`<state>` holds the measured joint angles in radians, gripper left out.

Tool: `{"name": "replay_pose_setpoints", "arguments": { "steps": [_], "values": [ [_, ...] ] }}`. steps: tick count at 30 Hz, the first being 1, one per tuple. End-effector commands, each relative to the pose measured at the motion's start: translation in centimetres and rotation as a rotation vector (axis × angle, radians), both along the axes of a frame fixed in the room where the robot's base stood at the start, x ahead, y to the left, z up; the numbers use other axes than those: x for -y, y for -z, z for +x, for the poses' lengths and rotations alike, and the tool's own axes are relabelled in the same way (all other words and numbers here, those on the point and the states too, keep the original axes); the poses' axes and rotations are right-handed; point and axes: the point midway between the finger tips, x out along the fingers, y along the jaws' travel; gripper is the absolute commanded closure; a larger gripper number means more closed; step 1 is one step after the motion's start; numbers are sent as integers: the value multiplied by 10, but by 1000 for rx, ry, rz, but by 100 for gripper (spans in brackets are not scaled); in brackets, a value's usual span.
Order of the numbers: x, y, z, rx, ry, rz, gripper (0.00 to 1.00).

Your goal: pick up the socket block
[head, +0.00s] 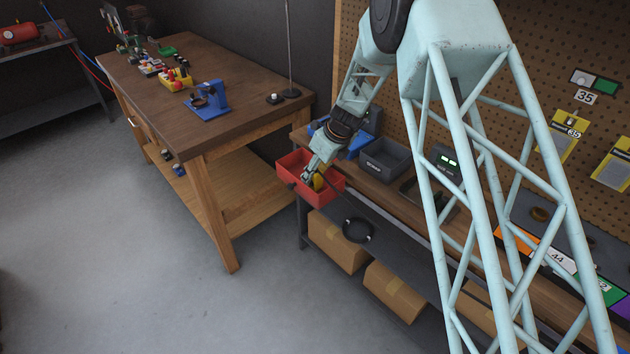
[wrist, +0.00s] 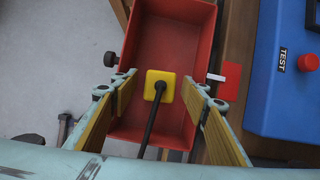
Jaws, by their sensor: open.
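The socket block appears to be a yellow square block (wrist: 160,77) with a black cable rising from its top, inside a red bin (wrist: 170,38). No finger visibly touches the block. The cable runs toward the wrist camera and hides part of the block's near side.
A blue box marked TEST (wrist: 283,85) with a red button stands right of the bin. A dark grey bin (head: 385,158) stands beside it on the bench. Pegboard (head: 400,100) rises behind. A wooden table (head: 215,120) with tools stands left, with open floor before it.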

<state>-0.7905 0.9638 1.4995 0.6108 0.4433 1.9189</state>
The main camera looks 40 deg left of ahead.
Motion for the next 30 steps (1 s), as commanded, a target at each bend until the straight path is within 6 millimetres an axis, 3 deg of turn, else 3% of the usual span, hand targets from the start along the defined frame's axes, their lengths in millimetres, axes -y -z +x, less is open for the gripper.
{"name": "replay_pose_setpoints", "arguments": {
  "steps": [20, 30],
  "values": [
    [-2, 5, 0, 0, 0, 0, 58],
    [-2, 5, 0, 0, 0, 0, 87]
  ]
}}
